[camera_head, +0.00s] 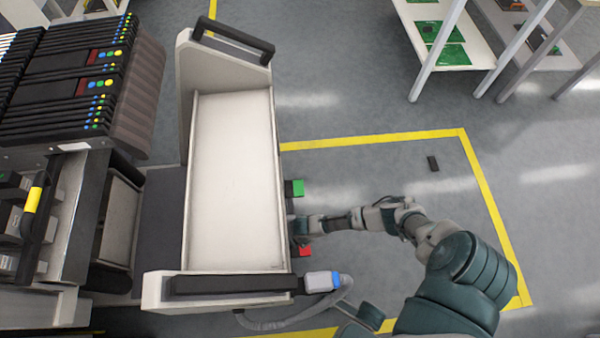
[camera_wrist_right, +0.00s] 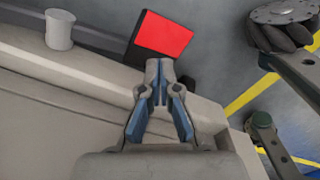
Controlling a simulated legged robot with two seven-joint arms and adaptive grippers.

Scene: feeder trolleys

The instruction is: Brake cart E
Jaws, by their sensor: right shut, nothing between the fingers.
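A cart with a pale, empty tray bed (camera_head: 235,180) stands at the centre of the head view; no letter is readable on it. A green pedal (camera_head: 294,188) and a red pedal (camera_head: 303,251) stick out from its right side. My right gripper (camera_head: 300,228) reaches in from the right, low beside the cart, between the two pedals in this view. In the wrist view, my right gripper (camera_wrist_right: 160,68) is shut and empty, its tips at the lower edge of the red pedal (camera_wrist_right: 165,34). I cannot tell whether they touch. My left gripper is out of view.
A feeder machine (camera_head: 60,110) stands close against the cart's left. Black handles (camera_head: 235,40) top the cart's ends. A grey hose with a blue-and-white connector (camera_head: 320,282) hangs at the near end. A small black object (camera_head: 433,163) lies on the otherwise clear floor inside yellow lines.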

